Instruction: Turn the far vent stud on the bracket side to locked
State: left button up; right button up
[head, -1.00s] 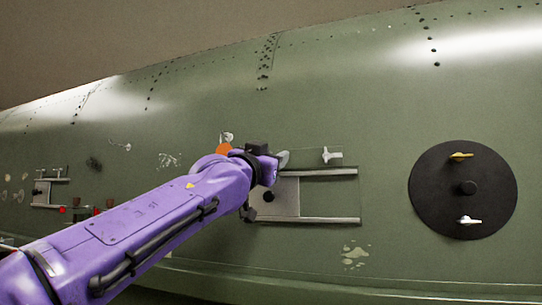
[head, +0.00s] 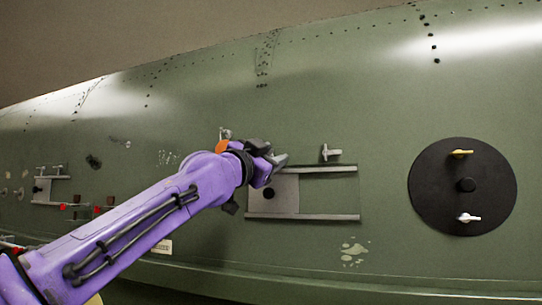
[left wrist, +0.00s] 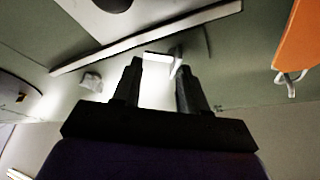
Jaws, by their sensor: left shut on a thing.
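My left gripper (head: 274,163) is at the upper left of the rail-framed hatch on the green fuselage. In the left wrist view its two black fingers (left wrist: 158,75) stand on either side of a pale winged stud (left wrist: 176,61), and the gripper is shut on it. In the head view the gripper mostly hides this stud, so its angle is hard to read. Another pale winged stud (head: 331,153) stands above the hatch's upper rail, to the right; it also shows in the left wrist view (left wrist: 91,80). My right gripper is not in view.
The hatch has an upper and a lower rail (head: 320,217) and a grey plate (head: 285,195). An orange part (left wrist: 298,35) is close beside the gripper. A black disc (head: 438,190) with yellow and white handles is at right. Smaller fittings (head: 50,190) are at far left.

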pick_arm(q)
jog(key=o, duration=1.1)
jog(key=shift+w, duration=0.1)
jog(key=shift+c, duration=0.2)
jog(key=b+v, duration=0.8)
jog(key=v, duration=0.2)
jog(key=shift+s+b, duration=0.25)
jog(key=shift+b, duration=0.05)
jog(key=shift+f, duration=0.15)
jog(key=shift+c, duration=0.3)
